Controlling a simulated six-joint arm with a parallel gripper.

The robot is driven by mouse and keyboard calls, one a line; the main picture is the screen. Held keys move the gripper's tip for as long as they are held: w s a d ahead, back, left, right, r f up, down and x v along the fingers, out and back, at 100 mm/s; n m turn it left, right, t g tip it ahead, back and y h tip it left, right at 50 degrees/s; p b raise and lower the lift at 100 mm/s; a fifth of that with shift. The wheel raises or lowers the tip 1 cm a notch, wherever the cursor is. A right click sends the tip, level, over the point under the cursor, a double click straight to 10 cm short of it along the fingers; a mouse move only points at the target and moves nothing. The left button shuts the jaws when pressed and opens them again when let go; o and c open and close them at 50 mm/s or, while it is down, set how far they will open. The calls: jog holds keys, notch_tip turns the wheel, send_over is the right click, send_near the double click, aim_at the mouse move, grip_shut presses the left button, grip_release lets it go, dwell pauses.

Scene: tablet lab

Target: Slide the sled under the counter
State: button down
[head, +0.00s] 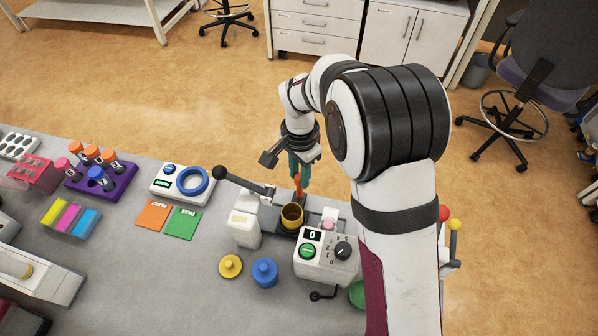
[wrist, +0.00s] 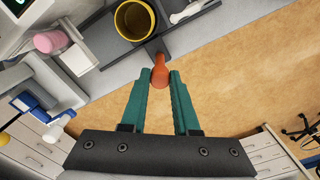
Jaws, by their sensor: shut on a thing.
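The sled (wrist: 105,48) looks like a dark grey plate at the table's far edge. A yellow cup (head: 292,216) stands on it, and the cup also shows in the wrist view (wrist: 134,19). An orange-red handle (wrist: 160,72) sticks out from its far side. My gripper (wrist: 160,76) has its green fingers on both sides of this handle and is shut on it. In the head view my gripper (head: 300,180) is above the far table edge. The counter appears to be the white box (head: 325,254) with a "0" display, green button and black dial, right of the cup.
A white unit with a black-knobbed lever (head: 245,220) stands left of the cup. A yellow knobbed disc (head: 230,266) and a blue one (head: 264,273) lie in front. Orange and green cards (head: 182,223), a blue ring (head: 192,181) and a purple tube rack (head: 101,182) are further left.

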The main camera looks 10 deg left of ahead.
jog(key=d, duration=0.9)
jog(key=c, duration=0.7)
grip_release()
jog(key=shift+o, duration=0.2)
jog(key=shift+a, duration=0.1)
notch_tip(320, 180, up, 16)
jog(key=shift+f, duration=0.1)
